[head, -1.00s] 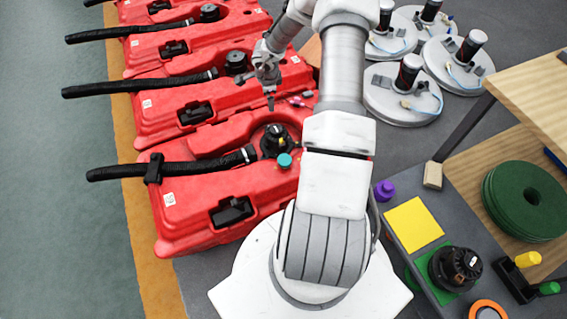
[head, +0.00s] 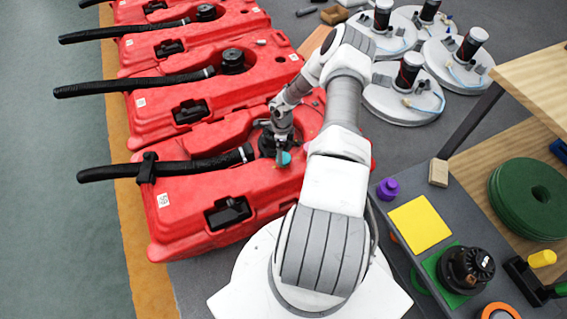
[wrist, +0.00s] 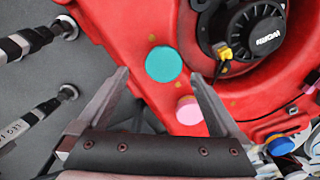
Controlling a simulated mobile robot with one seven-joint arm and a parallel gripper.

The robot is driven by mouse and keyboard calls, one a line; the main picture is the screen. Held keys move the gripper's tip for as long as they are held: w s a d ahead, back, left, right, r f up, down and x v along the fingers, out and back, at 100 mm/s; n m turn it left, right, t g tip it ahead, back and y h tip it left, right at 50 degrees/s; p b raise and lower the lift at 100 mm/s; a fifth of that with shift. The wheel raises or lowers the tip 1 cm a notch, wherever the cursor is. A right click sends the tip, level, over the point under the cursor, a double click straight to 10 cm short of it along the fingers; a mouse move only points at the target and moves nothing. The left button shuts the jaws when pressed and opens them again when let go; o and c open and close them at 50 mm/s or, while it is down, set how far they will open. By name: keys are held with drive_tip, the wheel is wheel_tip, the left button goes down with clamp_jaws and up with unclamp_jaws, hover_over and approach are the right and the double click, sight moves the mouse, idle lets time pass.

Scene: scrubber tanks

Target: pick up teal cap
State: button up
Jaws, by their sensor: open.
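The teal cap (wrist: 164,64) is a flat round disc on the red tank (wrist: 130,40) in the wrist view, beside a round black unit. It also shows in the head view (head: 285,158), partly hidden by my gripper (head: 280,140). In the wrist view my gripper (wrist: 159,75) is open and empty, and the cap appears just beyond and between its fingertips. I cannot tell the exact gap between the fingers and the cap.
The black unit (wrist: 254,32) with a yellow plug is close right of the cap. A pink cap (wrist: 190,110) and a blue cap (wrist: 280,146) are nearby. A black hose (head: 190,167) lies across the tank. More red tanks (head: 190,85) stand behind.

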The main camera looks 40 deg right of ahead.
sight(284, 160)
drive_tip(key=shift+w+d+f+b, duration=0.15)
drive_tip(key=shift+f+b, duration=0.55)
drive_tip(key=shift+f, duration=1.05)
drive_tip(key=shift+s+d+f+b, duration=0.15)
drive_tip(key=shift+f+b, duration=0.5)
drive_tip(key=shift+f, duration=1.1)
drive_tip(key=c, duration=1.3)
